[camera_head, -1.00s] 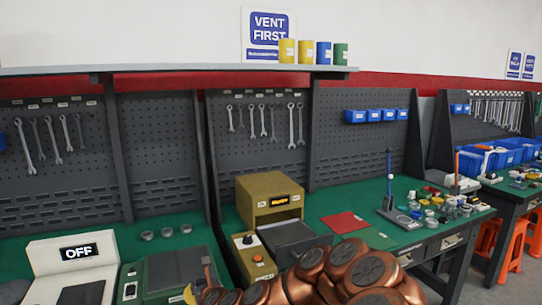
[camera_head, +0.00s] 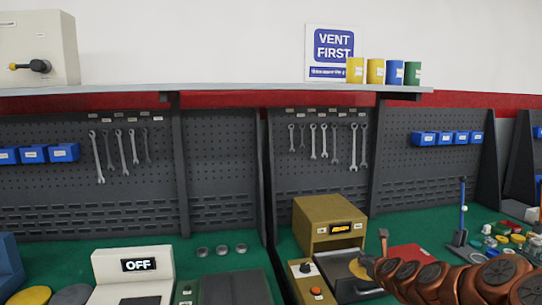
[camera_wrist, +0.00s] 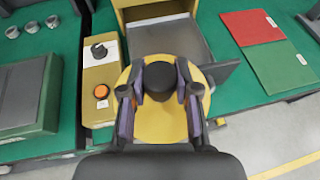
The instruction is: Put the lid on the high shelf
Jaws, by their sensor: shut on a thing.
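The lid (camera_wrist: 160,124) is a round yellow disc with a black knob (camera_wrist: 159,77) in the wrist view. My gripper (camera_wrist: 161,84) is shut on the knob, one finger on each side, and the fingers hide part of the disc. In the head view my gripper (camera_head: 377,258) is at the lower right, in front of the mustard-coloured box, and a bit of the yellow lid (camera_head: 361,268) shows there. The high shelf (camera_head: 260,87) is a long grey board along the wall above the pegboards, well above my gripper in the picture.
Yellow, blue and green cans (camera_head: 385,72) stand at the shelf's right end. A cream box with a lever (camera_head: 40,45) stands at its left. The shelf's middle is clear. Below are a mustard box (camera_head: 325,222), an OFF device (camera_head: 133,262) and red and green mats (camera_wrist: 252,27).

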